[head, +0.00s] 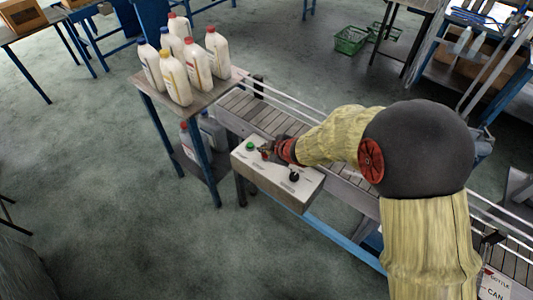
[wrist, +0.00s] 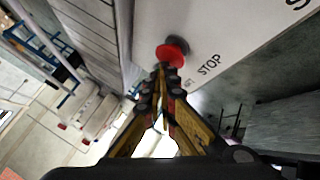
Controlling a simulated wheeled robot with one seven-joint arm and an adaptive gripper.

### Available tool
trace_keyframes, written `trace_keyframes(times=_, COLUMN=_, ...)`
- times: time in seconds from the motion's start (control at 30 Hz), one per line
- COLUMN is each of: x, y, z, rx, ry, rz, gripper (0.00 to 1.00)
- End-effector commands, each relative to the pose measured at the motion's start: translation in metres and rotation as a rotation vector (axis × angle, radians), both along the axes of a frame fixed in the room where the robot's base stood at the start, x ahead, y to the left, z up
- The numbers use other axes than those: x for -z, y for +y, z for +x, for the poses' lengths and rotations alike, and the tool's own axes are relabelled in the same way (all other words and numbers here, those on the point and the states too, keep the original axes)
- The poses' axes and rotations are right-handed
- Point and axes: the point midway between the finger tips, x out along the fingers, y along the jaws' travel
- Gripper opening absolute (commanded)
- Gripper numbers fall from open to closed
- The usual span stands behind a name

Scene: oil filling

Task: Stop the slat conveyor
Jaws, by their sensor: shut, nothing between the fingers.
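The slat conveyor (head: 248,110) runs diagonally from the small table down to the lower right in the head view. A white control box (head: 300,186) is fixed at its near side, with a green button (head: 250,146) and a black knob (head: 294,177). In the wrist view, a red button (wrist: 172,53) stands out of the white panel (wrist: 215,30) next to the word STOP. My gripper (wrist: 162,70) is shut and empty, its fingertips right at the red button; I cannot tell whether they touch it. In the head view my gripper (head: 266,152) is over the box, hiding most of the red button.
Several milk bottles (head: 173,78) stand on the small table (head: 212,92) at the conveyor's far end, with more containers (head: 190,142) on its lower shelf. Green baskets (head: 350,40) lie on the floor behind. A sign (head: 495,284) is at lower right.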

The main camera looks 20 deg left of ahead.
Motion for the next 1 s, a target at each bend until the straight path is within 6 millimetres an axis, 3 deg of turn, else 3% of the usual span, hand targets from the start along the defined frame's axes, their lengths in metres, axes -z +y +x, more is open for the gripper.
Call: trace_keyframes(times=1.0, x=0.0076, y=-0.0002, z=-0.0002, rx=0.000, ry=0.001, rz=-0.001, gripper=0.00)
